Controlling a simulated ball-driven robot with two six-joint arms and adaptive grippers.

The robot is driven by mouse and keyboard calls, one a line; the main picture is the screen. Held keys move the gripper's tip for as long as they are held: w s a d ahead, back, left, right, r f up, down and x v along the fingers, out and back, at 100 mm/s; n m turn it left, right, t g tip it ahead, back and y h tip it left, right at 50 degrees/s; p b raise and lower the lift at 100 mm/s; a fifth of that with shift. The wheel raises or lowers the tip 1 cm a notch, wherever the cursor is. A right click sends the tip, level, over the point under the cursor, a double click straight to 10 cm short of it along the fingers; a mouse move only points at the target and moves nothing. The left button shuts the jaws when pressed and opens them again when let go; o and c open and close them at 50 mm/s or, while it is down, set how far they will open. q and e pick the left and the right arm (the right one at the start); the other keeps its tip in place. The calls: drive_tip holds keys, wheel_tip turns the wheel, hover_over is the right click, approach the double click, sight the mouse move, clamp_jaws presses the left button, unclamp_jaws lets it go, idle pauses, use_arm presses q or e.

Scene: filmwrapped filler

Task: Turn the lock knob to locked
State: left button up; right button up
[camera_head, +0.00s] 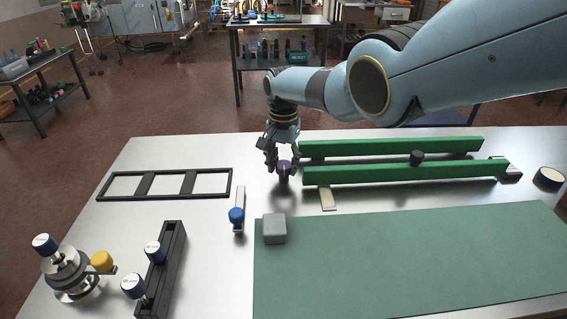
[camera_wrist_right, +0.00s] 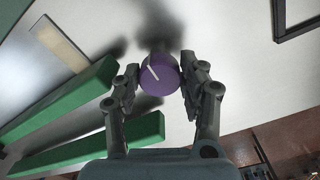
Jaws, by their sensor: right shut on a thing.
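The lock knob (camera_head: 284,168) is purple and stands on the metal table between the black frame and the green rails. In the right wrist view the knob (camera_wrist_right: 159,75) shows its round top with a white pointer line that runs toward the upper left. My right gripper (camera_head: 283,162) comes down over the knob from above and is shut on it, with one finger on each side, as the right wrist view (camera_wrist_right: 160,85) also shows. The knob's lower part is partly hidden by shadow and fingers. My left gripper is not in view.
Two green rails (camera_head: 400,148) lie right of the knob, with a small black cylinder (camera_head: 416,158) between them. A black frame (camera_head: 165,184) lies left. A blue-knobbed latch (camera_head: 237,215), a grey block (camera_head: 275,229) and a green mat (camera_head: 410,265) lie nearer. Blue-capped parts (camera_head: 68,270) stand front left.

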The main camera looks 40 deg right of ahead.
idle(0.3)
drive_tip(key=o, duration=1.2)
